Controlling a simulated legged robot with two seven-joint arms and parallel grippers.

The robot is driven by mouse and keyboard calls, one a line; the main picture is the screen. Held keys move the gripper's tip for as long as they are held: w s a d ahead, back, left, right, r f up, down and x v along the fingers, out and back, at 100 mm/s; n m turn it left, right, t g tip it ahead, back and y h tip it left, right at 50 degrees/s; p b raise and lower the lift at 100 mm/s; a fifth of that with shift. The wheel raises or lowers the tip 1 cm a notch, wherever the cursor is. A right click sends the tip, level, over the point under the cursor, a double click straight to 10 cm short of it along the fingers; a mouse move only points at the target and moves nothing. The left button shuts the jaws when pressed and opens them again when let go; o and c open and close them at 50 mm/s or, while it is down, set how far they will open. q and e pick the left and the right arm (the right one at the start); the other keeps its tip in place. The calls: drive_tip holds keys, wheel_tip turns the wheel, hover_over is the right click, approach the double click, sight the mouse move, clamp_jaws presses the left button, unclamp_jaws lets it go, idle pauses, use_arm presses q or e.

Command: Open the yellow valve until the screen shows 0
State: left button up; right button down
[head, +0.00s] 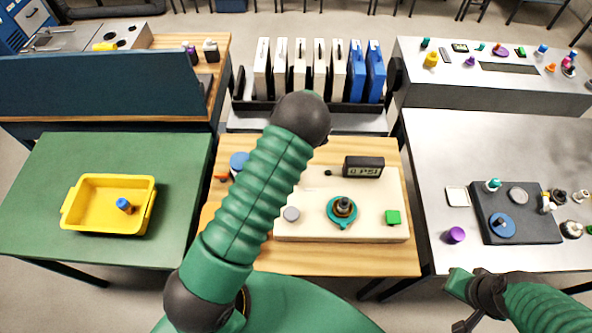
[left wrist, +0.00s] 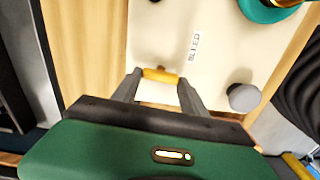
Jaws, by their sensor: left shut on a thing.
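The yellow valve handle (left wrist: 160,75) lies across the cream panel near the BLEED label (left wrist: 194,47) in the left wrist view. My left gripper (left wrist: 161,84) has a finger at each end of the handle and is shut on it. In the head view my own arm hides the valve and this gripper. The screen (head: 364,167) stands at the back of the cream panel (head: 312,182) and reads a number before PSI; the small digit looks like 0 or 6. My right gripper (head: 464,302) is at the lower right, away from the panel; its jaws are unclear.
A yellow bin (head: 84,207) sits on the left green table. The grey right table (head: 430,135) holds a dark board (head: 525,235) and small parts.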

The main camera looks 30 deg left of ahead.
use_arm(q)
drive_tip(key=o, duration=1.1)
drive_tip(key=shift+w+r, duration=0.1)
drive_tip(key=shift+w, duration=0.05)
drive_tip(key=shift+o, duration=1.4)
wheel_tip(320, 180, up, 16)
drive_tip(key=b, duration=0.1)
drive_tip(key=shift+r, duration=0.25)
